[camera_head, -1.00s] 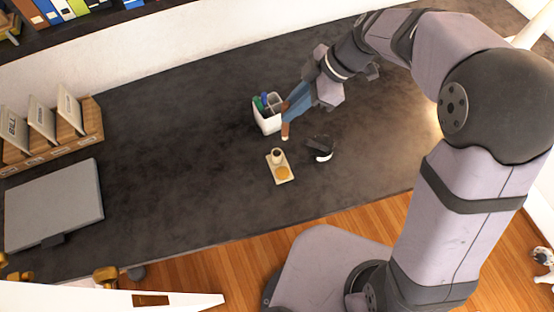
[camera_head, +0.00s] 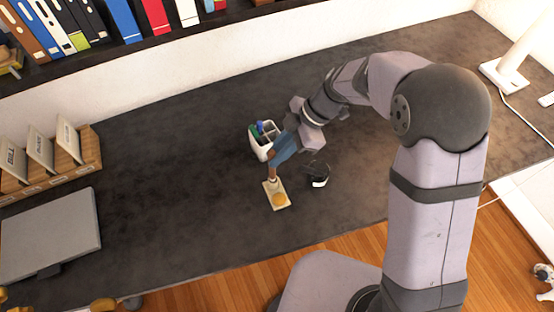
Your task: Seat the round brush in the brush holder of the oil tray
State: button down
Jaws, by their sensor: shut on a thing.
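The small cream oil tray (camera_head: 267,193) lies on the dark desktop, with a round yellow patch of oil at its front end. My gripper (camera_head: 275,163), with blue fingers, is just behind the tray. It is shut on the brown round brush (camera_head: 271,173), whose lower end points down at the back end of the tray. The brush holder at that end is largely hidden by the brush. I cannot tell whether the brush tip is inside the holder or above it.
A white caddy (camera_head: 261,148) with pens stands right behind my gripper. A black and white object (camera_head: 320,181) lies to the tray's right. A grey laptop (camera_head: 50,232) and a wooden file organiser (camera_head: 88,155) are at the left. The desktop left of the tray is clear.

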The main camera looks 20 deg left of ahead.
jog(key=shift+f+p, duration=0.7)
jog(key=shift+f, duration=1.6)
jog(key=c, duration=1.7)
grip_release()
jog(key=shift+o, duration=0.2)
jog(key=shift+r, duration=0.15)
jog(key=b+v, duration=0.4)
jog(key=v, duration=0.8)
jog(key=shift+b, duration=0.3)
